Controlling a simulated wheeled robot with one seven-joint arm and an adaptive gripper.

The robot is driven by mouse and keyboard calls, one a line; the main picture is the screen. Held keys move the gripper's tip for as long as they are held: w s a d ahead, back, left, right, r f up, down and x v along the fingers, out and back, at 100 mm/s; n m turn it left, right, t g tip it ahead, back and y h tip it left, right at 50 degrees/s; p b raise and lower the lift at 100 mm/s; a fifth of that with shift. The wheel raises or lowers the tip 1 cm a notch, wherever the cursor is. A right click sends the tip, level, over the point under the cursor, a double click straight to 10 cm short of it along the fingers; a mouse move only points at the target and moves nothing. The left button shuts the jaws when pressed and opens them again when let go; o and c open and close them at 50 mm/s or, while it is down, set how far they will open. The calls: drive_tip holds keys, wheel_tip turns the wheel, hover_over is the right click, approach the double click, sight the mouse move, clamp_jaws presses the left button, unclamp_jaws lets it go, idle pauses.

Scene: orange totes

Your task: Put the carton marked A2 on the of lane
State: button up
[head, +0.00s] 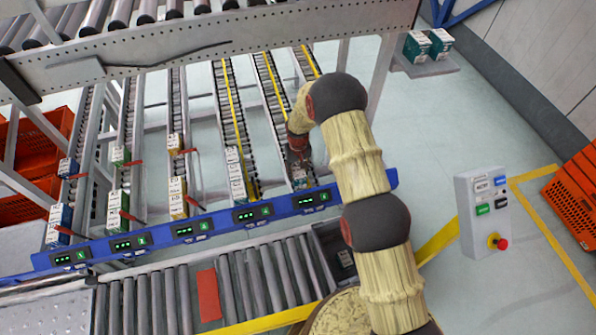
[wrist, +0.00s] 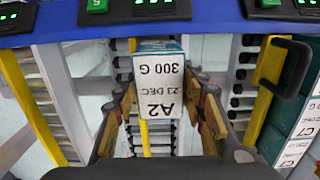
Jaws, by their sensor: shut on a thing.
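The carton marked A2 (wrist: 158,92) is white-labelled with a teal top; its label reads upside down in the wrist view, with "23 DEC" and "300 G". My gripper (wrist: 163,112) has one finger on each side of it and is shut on it. I cannot tell whether the carton rests on the rollers.
The blue rail (head: 218,224) with green displays crosses the lane fronts. Cartons marked C7 (wrist: 297,145) stand in the neighbouring lane; other lanes hold white-, green- and yellow-sided cartons (head: 177,197). A roller conveyor (head: 225,290) runs in front. A control box (head: 483,213) stands right.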

idle(0.8)
drive_tip(key=o, duration=1.4)
wheel_tip(320, 180, up, 12)
